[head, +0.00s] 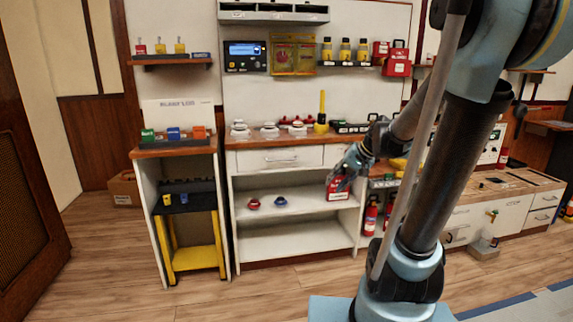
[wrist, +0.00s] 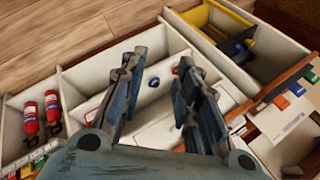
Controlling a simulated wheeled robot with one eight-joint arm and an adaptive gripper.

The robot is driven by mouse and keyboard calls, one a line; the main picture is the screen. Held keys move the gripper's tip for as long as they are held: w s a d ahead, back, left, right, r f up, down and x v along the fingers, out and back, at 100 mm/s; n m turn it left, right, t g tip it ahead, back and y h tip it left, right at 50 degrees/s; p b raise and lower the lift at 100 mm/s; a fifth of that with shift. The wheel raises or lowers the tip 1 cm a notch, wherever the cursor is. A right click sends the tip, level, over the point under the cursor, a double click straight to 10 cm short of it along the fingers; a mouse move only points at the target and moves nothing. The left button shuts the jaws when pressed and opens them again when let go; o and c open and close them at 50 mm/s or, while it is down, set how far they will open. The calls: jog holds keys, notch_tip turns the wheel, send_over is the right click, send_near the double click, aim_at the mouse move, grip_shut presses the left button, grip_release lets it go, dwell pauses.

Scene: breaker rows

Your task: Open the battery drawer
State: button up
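A wide white drawer (head: 281,159) with a bar handle (head: 281,160) sits under the wooden counter in the head view. It looks shut. A second drawer front (head: 335,153) beside it is partly hidden by my arm. I cannot read a label naming the battery drawer. My gripper (head: 346,174) is in front of the cabinet's right side, right of the wide drawer's handle. In the wrist view my gripper (wrist: 160,62) is open, with nothing between its fingers. A white panel shows between the fingers, partly hidden by them.
Red and blue items (head: 281,201) stand on the open shelf (head: 300,207). A red box (head: 336,190) is close to my gripper in the picture. A yellow step stool (head: 195,258) stands at left. Fire extinguishers (head: 371,218) stand right of the cabinet. The front floor is clear.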

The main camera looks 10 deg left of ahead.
jog(key=w+a+f+m+t+y, duration=0.1)
jog(key=w+a+f+m+y, duration=0.15)
jog(key=w, duration=0.85)
jog(key=w+a+f+m+t+y, duration=0.1)
jog(key=w+a+f+t+y, duration=0.15)
jog(key=w, duration=0.75)
jog(key=w+a+f+m+y, duration=0.15)
jog(key=w+y, duration=0.25)
jog(key=w, duration=0.7)
send_near(277, 149)
jog(key=a+f, duration=0.3)
jog(key=f, duration=0.3)
jog(key=shift+w+a, duration=0.4)
jog(key=shift+w, duration=0.05)
grip_shut()
